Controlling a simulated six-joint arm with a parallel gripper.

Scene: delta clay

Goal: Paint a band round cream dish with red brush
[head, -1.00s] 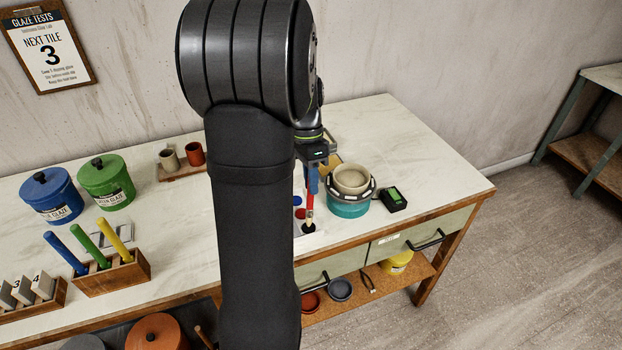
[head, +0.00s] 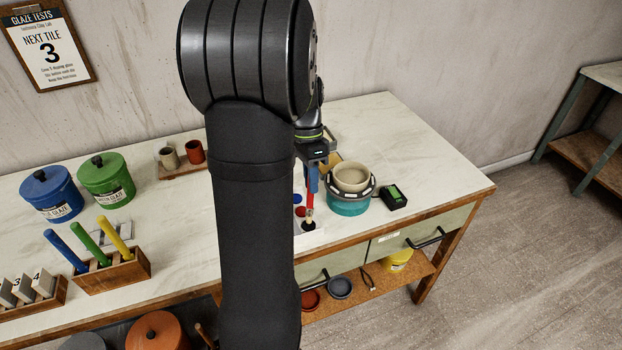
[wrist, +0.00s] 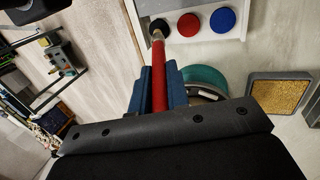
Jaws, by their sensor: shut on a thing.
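The cream dish (head: 352,177) sits upright on a round grey-and-teal banding wheel (head: 348,206). My gripper (head: 311,180) is shut on the red brush (head: 309,203), just left of the dish. The red brush also shows in the wrist view (wrist: 159,78), held between the blue fingers (wrist: 160,90). Its tip is down at the black paint well (wrist: 160,28) in a white palette (wrist: 235,33). I cannot tell whether the bristles touch the paint. The brush is apart from the dish. The dish is mostly hidden in the wrist view.
Red (wrist: 188,25) and blue (wrist: 222,19) paint wells lie beside the black one. A small black box with a green screen (head: 394,196) stands right of the wheel. A tan sponge in a tray (wrist: 280,94) lies close by. The right end of the bench is clear.

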